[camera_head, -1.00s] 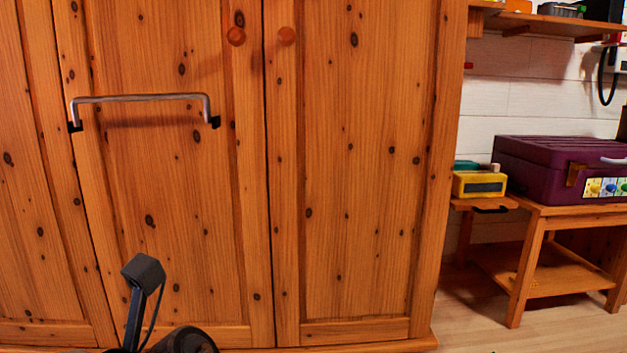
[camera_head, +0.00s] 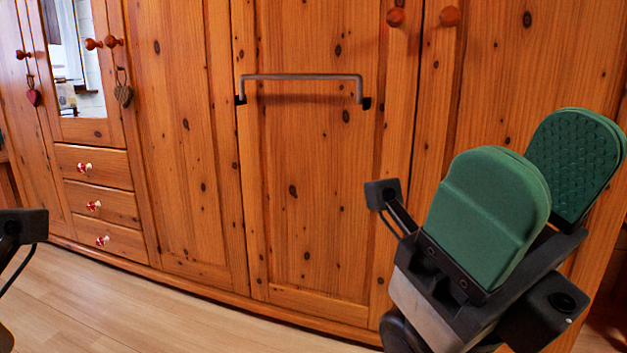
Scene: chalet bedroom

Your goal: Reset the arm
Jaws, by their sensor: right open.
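My right gripper (camera_head: 532,192) is large at the right of the head view, in front of the wooden wardrobe (camera_head: 305,180). Its two green padded fingers point up and stand apart with nothing between them. A dark part of my left arm shows at the left edge; its gripper fingers are out of view.
A metal bar handle (camera_head: 300,77) is on a wardrobe door, left of my right gripper. Round wooden knobs (camera_head: 396,17) are above. Drawers (camera_head: 97,205) and a mirror door (camera_head: 78,60) are at the left. Wooden floor (camera_head: 130,305) is clear at the lower left.

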